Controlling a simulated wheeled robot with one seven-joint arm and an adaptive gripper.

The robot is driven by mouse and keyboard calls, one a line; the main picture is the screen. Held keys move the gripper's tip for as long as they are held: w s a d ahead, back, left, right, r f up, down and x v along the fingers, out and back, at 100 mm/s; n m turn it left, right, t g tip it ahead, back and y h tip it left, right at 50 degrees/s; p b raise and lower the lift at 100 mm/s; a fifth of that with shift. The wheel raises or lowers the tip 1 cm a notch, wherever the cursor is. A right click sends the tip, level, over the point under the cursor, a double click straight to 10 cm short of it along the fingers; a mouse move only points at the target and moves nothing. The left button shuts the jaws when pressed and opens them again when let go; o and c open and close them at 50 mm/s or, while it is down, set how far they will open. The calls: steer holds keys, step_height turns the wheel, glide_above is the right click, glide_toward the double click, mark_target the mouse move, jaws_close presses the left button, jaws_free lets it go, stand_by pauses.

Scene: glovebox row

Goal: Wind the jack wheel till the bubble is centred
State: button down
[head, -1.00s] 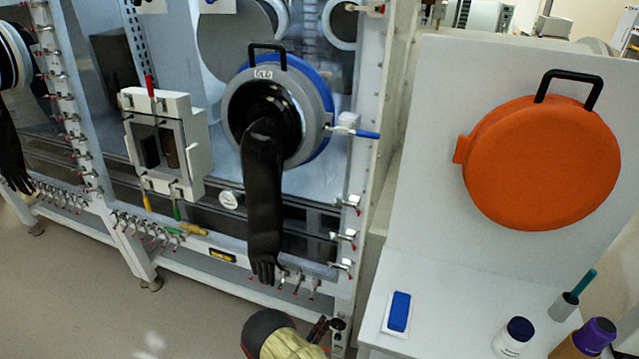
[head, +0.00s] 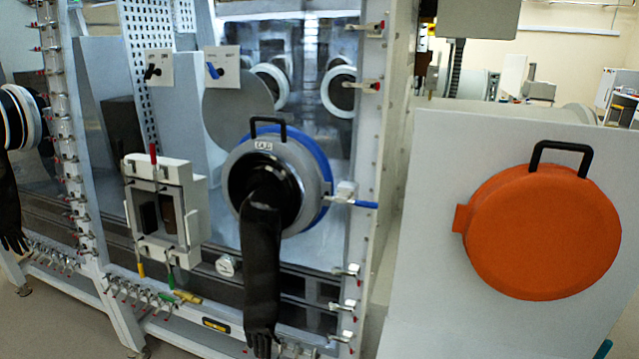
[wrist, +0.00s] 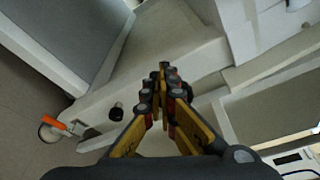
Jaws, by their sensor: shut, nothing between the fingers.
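My gripper (wrist: 163,78) is shut and empty in the wrist view, its yellow and dark fingers meeting at the tips. It points at white frame beams (wrist: 185,55); I cannot tell whether it touches them. A small black knob (wrist: 117,112) is on a beam to its left. No jack wheel can be made out surely in either view. In the head view a small yellow and black bar (head: 216,325), perhaps the level, is low on the glovebox frame. Its bubble is too small to read. My gripper is not seen in the head view.
The glovebox port with a hanging black glove (head: 262,270) is in the middle of the head view. A white hatch box (head: 165,205) is to its left. An orange round cover (head: 543,232) is on a pale panel at right. A caster with an orange lever (wrist: 54,122) is at lower left in the wrist view.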

steer(key=shift+s+d+f+v, duration=0.1)
steer(key=shift+v, duration=0.85)
steer(key=shift+s+d+f+v, duration=0.1)
steer(key=shift+f+v, duration=0.05)
steer(key=shift+v, duration=0.8)
steer(key=shift+s+d+f+v, duration=0.1)
steer(key=shift+v, duration=0.9)
steer(key=s+d+r+m+t+y+p, duration=0.1)
steer(key=s+d+r+m+p, duration=0.15)
steer(key=d+p, duration=0.4)
steer(key=w+d+r+m+t+y+b, duration=0.1)
steer(key=w+d+m+t+b, duration=0.1)
steer(key=w+m, duration=0.3)
steer(key=shift+w+d+m+y, duration=0.3)
steer(key=shift+m+y, duration=0.1)
steer(key=shift+m, duration=0.65)
